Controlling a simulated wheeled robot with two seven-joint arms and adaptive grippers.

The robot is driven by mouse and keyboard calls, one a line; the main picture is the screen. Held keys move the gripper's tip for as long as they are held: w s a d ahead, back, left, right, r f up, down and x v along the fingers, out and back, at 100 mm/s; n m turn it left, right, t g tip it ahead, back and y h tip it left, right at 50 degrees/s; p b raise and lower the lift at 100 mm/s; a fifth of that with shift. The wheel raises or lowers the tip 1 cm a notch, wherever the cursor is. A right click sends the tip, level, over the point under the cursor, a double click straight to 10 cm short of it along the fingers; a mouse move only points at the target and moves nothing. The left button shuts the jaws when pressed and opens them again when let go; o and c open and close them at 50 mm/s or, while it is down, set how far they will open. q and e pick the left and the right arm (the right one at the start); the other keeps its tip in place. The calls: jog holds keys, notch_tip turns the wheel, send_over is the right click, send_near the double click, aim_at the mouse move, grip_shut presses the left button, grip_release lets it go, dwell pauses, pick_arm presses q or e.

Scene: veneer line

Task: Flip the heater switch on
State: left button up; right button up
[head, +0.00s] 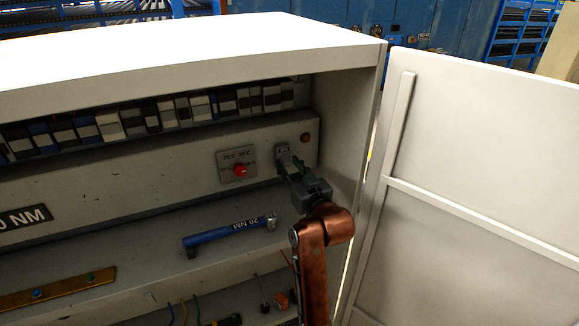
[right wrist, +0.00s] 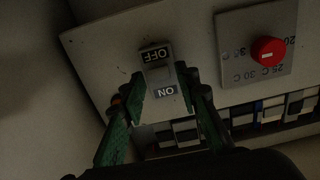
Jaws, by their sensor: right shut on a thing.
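The heater switch (right wrist: 159,73) is a small grey plate with an OFF label and an ON label, both upside down in the right wrist view. In the head view the switch (head: 283,149) is on the cabinet's inner panel, right of the red knob. My right gripper (right wrist: 162,76) has its green-padded fingers on either side of the switch and is shut on it. In the head view the right gripper (head: 290,163) hides the lower part of the switch. I cannot tell which way the lever sits. My left gripper is not in view.
A red knob (head: 240,170) on a temperature plate sits left of the switch. A blue 20 NM wrench (head: 229,233) lies on the shelf below. A row of breakers (head: 130,120) runs above the panel. The open cabinet door (head: 480,170) stands close at the right.

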jog(key=shift+r, duration=0.1)
jog(key=shift+r+g+h, duration=0.4)
jog(key=shift+r+g, duration=0.2)
jog(key=shift+g, duration=0.6)
jog(key=shift+w+r+g+h, duration=0.15)
jog(key=shift+r+g+h, duration=0.25)
jog(key=shift+g, duration=0.7)
jog(key=shift+w+r+g+h, duration=0.1)
jog(key=shift+r+g+h, duration=0.25)
jog(key=shift+g, duration=0.75)
jog(key=shift+a, duration=0.1)
jog(key=o, duration=1.1)
